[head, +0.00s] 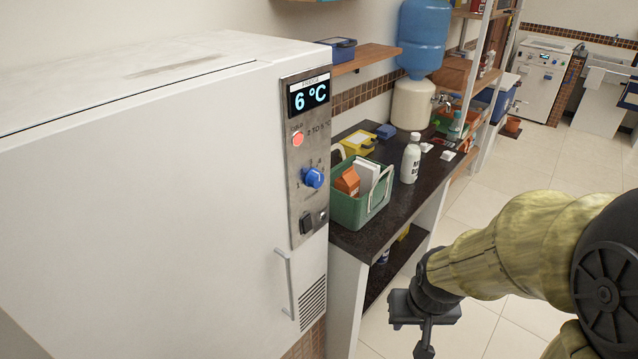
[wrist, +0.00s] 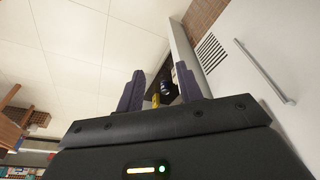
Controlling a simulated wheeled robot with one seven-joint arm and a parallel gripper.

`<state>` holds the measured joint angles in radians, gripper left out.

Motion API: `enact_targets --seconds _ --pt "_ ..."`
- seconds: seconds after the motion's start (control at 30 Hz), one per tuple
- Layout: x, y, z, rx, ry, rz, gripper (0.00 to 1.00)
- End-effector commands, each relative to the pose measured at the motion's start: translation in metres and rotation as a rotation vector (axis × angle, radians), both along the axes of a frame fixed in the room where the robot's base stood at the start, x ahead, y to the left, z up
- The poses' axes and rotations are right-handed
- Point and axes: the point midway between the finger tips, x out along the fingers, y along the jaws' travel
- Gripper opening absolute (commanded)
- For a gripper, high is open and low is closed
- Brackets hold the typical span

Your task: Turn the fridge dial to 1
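The fridge (head: 150,190) is a large white unit filling the left of the head view. Its metal control panel (head: 305,215) has a display (head: 309,94) reading 6 °C, a red round light or button (head: 298,139) and a blue dial (head: 313,177). Small marks surround the dial; I cannot tell which one it points to. My gripper (head: 424,345) is to the lower right of the dial, well apart from it, over the floor. In the wrist view my gripper (wrist: 160,88) has its two fingers spread, with nothing held. The dial is not in the wrist view.
The fridge door handle (head: 284,283) stands out below the panel; it also shows in the wrist view (wrist: 265,70). A dark counter (head: 385,225) beside the fridge holds a green crate (head: 350,212) and a white bottle (head: 410,160). The tiled floor (head: 500,210) is open to the right.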

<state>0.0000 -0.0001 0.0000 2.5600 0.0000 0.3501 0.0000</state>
Motion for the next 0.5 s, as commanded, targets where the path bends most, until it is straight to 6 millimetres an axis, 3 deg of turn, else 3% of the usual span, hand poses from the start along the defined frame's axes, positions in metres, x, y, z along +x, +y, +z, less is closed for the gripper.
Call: enact_targets --seconds 0.03,0.17,0.27,0.5 --pt "0.0 0.0 0.0 0.0 0.0 0.0 0.36" --pt "0.004 -0.002 0.0 -0.004 -0.015 -0.001 0.6" --pt "0.017 -0.007 0.0 -0.019 -0.068 0.002 0.6" --pt "0.091 -0.029 0.012 -0.056 -0.384 0.041 0.6"
